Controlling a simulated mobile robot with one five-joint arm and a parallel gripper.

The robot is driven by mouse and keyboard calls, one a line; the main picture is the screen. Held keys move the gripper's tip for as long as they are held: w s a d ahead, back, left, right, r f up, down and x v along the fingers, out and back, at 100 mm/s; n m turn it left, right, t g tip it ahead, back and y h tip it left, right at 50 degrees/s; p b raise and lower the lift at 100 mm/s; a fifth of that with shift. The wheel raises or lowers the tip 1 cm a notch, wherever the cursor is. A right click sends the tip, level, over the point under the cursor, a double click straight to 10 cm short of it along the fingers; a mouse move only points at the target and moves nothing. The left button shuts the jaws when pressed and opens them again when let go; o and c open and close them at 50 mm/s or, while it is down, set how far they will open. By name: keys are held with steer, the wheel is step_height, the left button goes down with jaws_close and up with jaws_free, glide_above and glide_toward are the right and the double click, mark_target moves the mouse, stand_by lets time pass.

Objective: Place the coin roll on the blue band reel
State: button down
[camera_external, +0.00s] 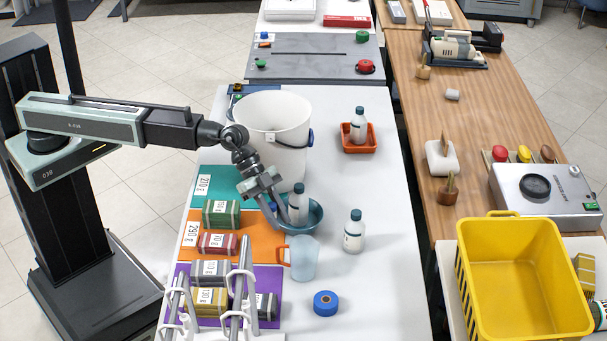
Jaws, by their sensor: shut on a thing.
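The blue band reel (326,303) lies flat on the white table near its front, with a dark hole and an orange-brown ring at its centre. My gripper (279,216) points down at the left rim of a teal bowl (314,222), behind and left of the reel. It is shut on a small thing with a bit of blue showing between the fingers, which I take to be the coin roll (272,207). The fingers hide most of it. A white bottle (298,203) stands in the bowl, just right of the fingers.
A clear jug (302,258) with an orange handle stands between bowl and reel. Another bottle (354,231) stands to the right. A white bucket (276,130) is behind my gripper. Labelled blocks and a white rack (240,300) are left of the reel. Table right of the reel is clear.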

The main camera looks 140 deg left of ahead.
steer(key=w+a+r+n+g+y+p, duration=0.15)
steer(key=w+a+n+y, duration=0.4)
steer(key=w, duration=0.95)
step_height(320, 180, up, 2)
steer(key=t+h+p, duration=0.1)
steer(key=h+p, duration=0.1)
glide_above(334, 302)
steer(key=shift+m, duration=0.35)
step_height(334, 302, down, 10)
steer(key=b, duration=1)
steer(key=shift+w+f+b, duration=0.15)
steer(key=shift+f+b, duration=0.1)
steer(key=shift+b, duration=0.05)
steer(key=shift+r, duration=0.3)
steer(key=shift+f, duration=0.25)
steer(key=c, duration=1.2)
jaws_free()
steer(key=shift+r, duration=0.1)
